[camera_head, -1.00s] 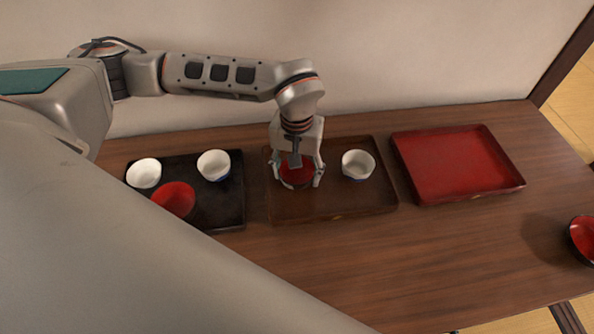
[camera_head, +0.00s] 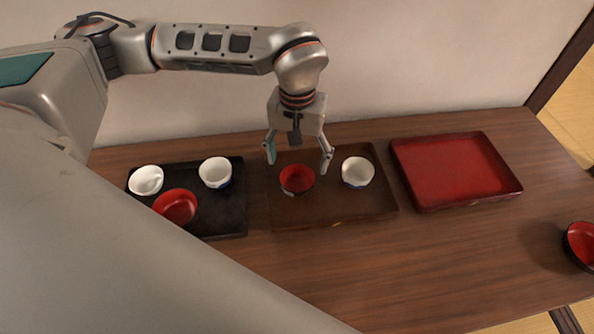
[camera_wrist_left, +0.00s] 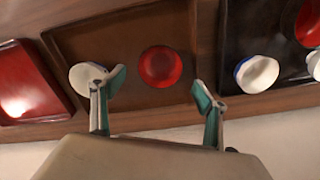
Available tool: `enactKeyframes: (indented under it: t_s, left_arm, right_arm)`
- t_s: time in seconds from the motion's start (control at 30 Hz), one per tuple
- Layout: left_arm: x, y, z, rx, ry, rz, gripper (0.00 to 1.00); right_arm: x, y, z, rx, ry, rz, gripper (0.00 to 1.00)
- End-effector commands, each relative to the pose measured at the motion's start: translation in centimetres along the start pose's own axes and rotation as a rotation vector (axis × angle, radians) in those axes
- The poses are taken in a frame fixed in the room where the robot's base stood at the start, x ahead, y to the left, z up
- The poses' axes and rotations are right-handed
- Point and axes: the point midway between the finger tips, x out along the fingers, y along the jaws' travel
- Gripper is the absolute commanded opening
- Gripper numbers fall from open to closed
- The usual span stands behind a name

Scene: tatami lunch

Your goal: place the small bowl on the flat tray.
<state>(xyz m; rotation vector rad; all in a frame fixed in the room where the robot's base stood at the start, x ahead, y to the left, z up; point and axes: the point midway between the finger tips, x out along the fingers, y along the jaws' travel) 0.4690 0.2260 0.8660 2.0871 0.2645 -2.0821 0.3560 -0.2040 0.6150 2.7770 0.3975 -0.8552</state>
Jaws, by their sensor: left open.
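A small red bowl with a dark outside (camera_head: 297,180) stands upright on the flat brown tray (camera_head: 345,211), in its left half. The bowl also shows in the left wrist view (camera_wrist_left: 160,67), on the bare brown tray surface (camera_wrist_left: 120,45). My left gripper (camera_head: 298,163) is open and empty above the bowl, its fingers apart on either side and clear of it. In the left wrist view my two fingers (camera_wrist_left: 156,80) are spread wide with the bowl seen between them. My right gripper is not in view.
A white cup (camera_head: 357,172) stands on the brown tray's right half. A black tray (camera_head: 232,222) at left holds two white cups and a larger red bowl (camera_head: 176,206). An empty red tray (camera_head: 455,170) lies at right. Another red bowl (camera_head: 581,244) is at the right edge.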

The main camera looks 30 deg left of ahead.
Motion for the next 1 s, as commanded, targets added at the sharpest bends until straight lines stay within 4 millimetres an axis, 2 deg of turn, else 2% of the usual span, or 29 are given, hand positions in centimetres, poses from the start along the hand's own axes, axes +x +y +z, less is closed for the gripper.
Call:
enactKeyframes:
  t_s: [0.03, 0.1, 0.3, 1.0]
  left_arm:
    - [-1.2, 0.0, -0.1, 0.000, 0.005, 0.001, 0.74]
    - [-2.2, 0.0, -0.1, 0.000, 0.003, 0.000, 0.74]
    - [-4.0, 0.0, 0.0, 0.001, 0.000, 0.000, 0.74]
    - [-4.2, 0.0, 0.1, 0.001, -0.002, -0.001, 0.74]
  right_arm:
    - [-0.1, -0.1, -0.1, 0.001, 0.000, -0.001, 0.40]
    - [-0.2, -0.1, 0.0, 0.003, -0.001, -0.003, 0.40]
    - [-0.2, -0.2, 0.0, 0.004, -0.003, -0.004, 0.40]
    - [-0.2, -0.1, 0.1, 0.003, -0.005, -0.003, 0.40]
